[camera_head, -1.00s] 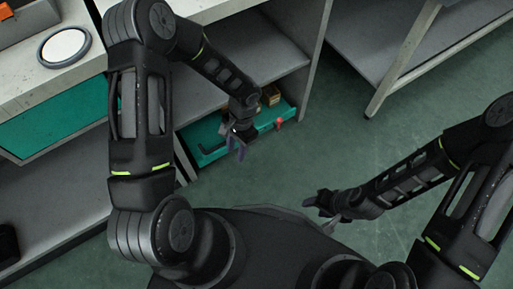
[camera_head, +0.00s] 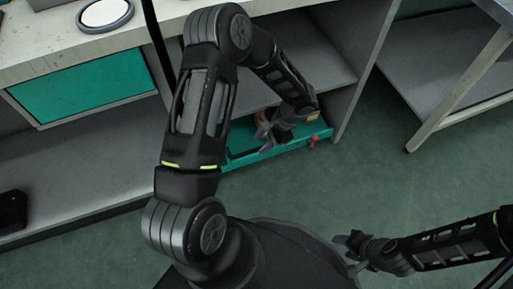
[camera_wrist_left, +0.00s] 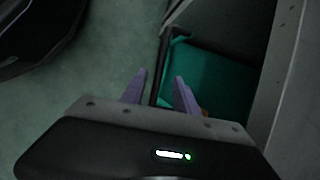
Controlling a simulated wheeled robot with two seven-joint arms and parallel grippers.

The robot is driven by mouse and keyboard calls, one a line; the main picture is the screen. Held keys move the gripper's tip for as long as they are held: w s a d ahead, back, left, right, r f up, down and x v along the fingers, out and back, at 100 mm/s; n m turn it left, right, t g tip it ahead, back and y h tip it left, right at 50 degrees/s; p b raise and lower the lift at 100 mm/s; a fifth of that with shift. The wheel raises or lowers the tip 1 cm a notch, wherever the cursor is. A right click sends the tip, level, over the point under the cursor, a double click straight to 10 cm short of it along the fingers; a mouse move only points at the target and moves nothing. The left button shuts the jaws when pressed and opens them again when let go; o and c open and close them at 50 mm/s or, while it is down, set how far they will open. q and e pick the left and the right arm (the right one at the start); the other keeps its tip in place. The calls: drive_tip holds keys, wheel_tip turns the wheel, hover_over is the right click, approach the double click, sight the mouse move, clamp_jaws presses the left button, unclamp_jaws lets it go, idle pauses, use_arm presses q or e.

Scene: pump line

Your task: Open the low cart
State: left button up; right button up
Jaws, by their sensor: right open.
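The low cart (camera_head: 245,157) is a teal tray on the floor under the bench, with a red knob (camera_head: 313,140) at its front right. In the left wrist view the teal cart (camera_wrist_left: 215,80) lies ahead and to the right, with a dark edge along its left side. My left gripper (camera_head: 264,134) is at the cart's front side. Its purple fingers are apart, and in the left wrist view the gripper (camera_wrist_left: 160,88) has the dark edge showing between its fingertips. I cannot tell whether they touch it. My right gripper (camera_head: 352,241) is open and empty, away from the cart.
The grey bench (camera_head: 60,50) stands over the cart, with a teal drawer (camera_head: 85,90) and a round white disc (camera_head: 105,13) on top. A box (camera_head: 314,115) sits at the cart's right. Another metal table (camera_head: 440,70) stands at right. The green floor in front is clear.

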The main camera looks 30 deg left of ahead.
sight(254, 150)
use_arm(q)
drive_tip(key=b+x, duration=0.1)
drive_tip(key=x, duration=0.3)
drive_tip(key=shift+s+f, duration=0.1)
drive_tip(key=shift+f, duration=0.2)
drive_tip(key=shift+c, duration=0.4)
clamp_jaws()
idle(0.8)
